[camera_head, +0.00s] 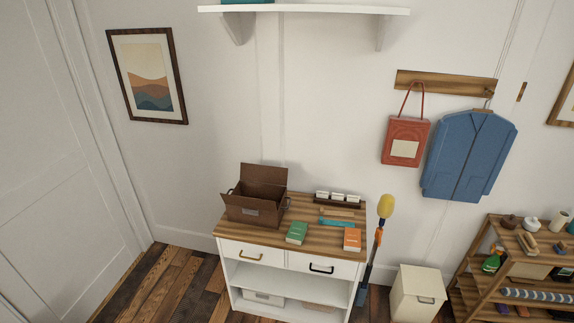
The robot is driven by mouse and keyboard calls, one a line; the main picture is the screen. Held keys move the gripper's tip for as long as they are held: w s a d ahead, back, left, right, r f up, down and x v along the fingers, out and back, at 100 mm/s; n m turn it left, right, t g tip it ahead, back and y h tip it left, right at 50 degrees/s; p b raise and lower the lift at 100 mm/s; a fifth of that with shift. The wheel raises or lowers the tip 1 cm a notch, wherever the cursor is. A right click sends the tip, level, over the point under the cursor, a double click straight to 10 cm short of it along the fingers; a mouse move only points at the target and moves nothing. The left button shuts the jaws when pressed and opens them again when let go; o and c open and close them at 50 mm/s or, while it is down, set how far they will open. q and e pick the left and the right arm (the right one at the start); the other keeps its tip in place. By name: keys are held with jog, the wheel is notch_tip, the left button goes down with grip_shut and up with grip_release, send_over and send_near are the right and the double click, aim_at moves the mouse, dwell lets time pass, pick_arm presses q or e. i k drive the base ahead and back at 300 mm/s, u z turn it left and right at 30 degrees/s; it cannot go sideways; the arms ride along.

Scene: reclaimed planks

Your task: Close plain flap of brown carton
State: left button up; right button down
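The brown carton (238,212) stands on the left part of the wooden top of a white cabinet (324,242). It is open, with a dark inside. A large plain brown flap (264,176) stands up at its back edge, raised away from the opening. A pale label is on the carton's front. Small dark parts stick out at its left and right sides, too small to make out clearly. Neither of my grippers is in view.
A green book (297,232), an orange book (352,240), a teal item (337,223) and a rack with white cards (338,199) lie right of the carton. A yellow-headed duster (386,206) stands beside the cabinet. A white bin (418,297) and wooden shelf (468,268) are further right. Floor at left is clear.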

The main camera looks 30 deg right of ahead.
aim_at(264, 174)
jog(key=z, duration=0.8)
jog(key=i, duration=0.35)
